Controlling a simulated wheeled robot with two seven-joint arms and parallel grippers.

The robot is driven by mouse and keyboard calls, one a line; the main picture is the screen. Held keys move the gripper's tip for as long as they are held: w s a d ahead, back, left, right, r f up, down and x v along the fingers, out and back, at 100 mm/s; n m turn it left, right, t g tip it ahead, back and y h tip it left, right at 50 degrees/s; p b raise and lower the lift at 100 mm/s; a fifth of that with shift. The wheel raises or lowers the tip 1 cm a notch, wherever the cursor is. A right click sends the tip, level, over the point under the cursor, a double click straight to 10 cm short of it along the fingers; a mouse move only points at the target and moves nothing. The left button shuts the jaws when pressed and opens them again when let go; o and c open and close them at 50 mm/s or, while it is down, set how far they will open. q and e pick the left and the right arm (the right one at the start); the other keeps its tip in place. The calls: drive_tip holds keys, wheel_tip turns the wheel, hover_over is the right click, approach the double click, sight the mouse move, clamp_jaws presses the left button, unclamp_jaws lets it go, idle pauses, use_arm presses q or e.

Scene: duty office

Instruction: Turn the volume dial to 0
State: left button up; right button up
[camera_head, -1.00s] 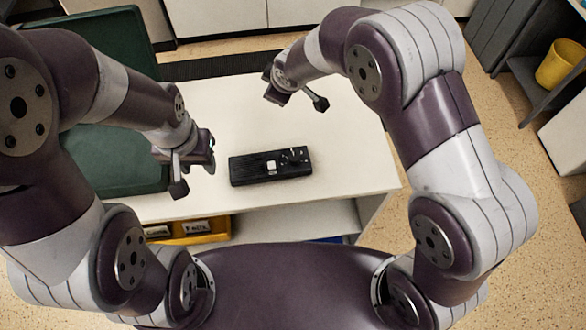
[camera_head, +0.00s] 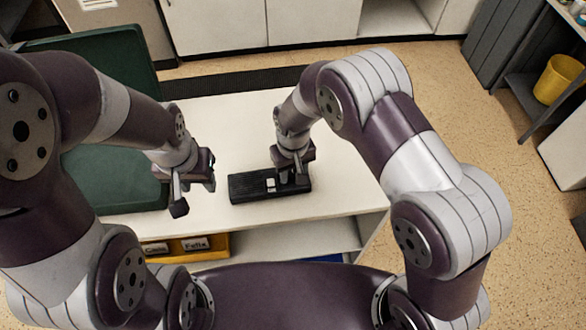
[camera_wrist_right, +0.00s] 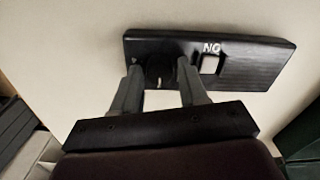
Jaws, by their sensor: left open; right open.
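The black device (camera_head: 248,187) lies on the white tabletop, with a light square button (camera_head: 270,184) near its middle. In the right wrist view the device (camera_wrist_right: 262,58) shows the button (camera_wrist_right: 210,65) beside the letters "NO". Its round black volume dial (camera_wrist_right: 159,73) with a white pointer mark sits at the other end. My right gripper (camera_head: 291,180) is over the dial end, and hides the dial in the head view. Its two open fingers (camera_wrist_right: 157,82) stand on either side of the dial; contact is not clear. My left gripper (camera_head: 193,192) is open and empty, left of the device.
The white table (camera_head: 235,125) is otherwise clear behind the device. A green chair (camera_head: 110,165) stands at the left. Below the tabletop is a yellow bin (camera_head: 215,245) with name labels. Another yellow bin (camera_head: 558,80) sits on a shelf at the far right.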

drive_tip(key=shift+f, duration=0.1)
drive_tip(key=shift+c, duration=0.2)
drive_tip(key=c, duration=0.7)
drive_tip(key=shift+n, duration=0.3)
drive_tip(key=n+p, duration=0.1)
drive_tip(key=n, duration=0.2)
drive_tip(key=shift+n, duration=0.3)
drive_tip(key=n+p, duration=0.1)
drive_tip(key=n, duration=0.4)
drive_tip(key=n+p, duration=0.1)
drive_tip(key=n, duration=0.4)
drive_tip(key=shift+n, duration=0.4)
drive_tip(key=n, duration=0.4)
drive_tip(key=shift+n, duration=0.4)
